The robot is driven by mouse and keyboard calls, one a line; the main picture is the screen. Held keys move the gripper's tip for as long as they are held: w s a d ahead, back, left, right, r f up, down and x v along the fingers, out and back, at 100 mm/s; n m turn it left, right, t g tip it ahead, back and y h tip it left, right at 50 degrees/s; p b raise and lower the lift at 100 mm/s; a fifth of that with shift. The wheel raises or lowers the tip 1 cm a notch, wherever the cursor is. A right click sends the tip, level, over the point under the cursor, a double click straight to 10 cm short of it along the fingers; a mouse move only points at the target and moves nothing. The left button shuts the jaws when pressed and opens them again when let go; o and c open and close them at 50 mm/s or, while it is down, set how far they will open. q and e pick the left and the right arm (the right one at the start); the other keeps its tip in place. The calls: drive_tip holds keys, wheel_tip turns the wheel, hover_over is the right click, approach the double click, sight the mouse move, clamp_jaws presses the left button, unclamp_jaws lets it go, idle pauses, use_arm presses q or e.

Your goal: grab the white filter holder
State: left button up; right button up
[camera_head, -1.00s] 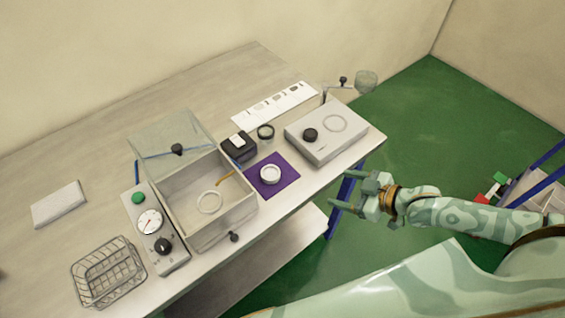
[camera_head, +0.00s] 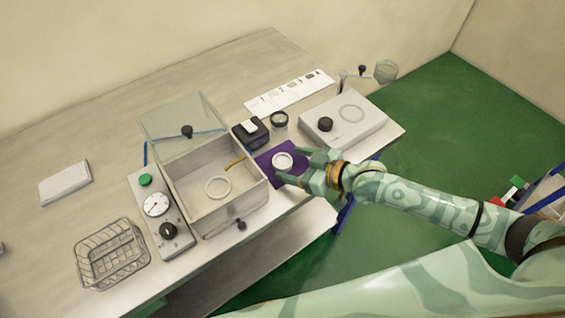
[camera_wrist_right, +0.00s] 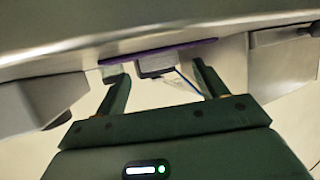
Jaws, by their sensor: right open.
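The white filter holder (camera_head: 282,161), a small round ring-topped piece, sits on the purple mat (camera_head: 264,163) near the table's front edge. In the right wrist view the holder (camera_wrist_right: 157,67) shows as a pale block against the thin purple mat (camera_wrist_right: 170,50). My right gripper (camera_head: 293,165) is open, with its fingers reaching over the mat from the right. In the right wrist view the holder appears between the fingertips of the right gripper (camera_wrist_right: 158,73). I cannot tell whether either finger touches it. My left gripper is not in view.
An open clear-lidded box (camera_head: 228,207) with a white ring inside stands left of the mat. A black block (camera_head: 250,135) and a dark-rimmed round piece (camera_head: 279,120) are behind it. A grey device (camera_head: 362,128) with a black knob stands to the right.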

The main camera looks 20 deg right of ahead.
sight(282, 162)
drive_tip(key=x, duration=0.2)
drive_tip(key=shift+w+a+f, duration=0.15)
drive_tip(key=shift+w+a, duration=0.05)
drive_tip(key=shift+w, duration=0.05)
drive_tip(key=shift+s, duration=0.1)
drive_tip(key=shift+c, duration=0.2)
drive_tip(key=c, duration=1)
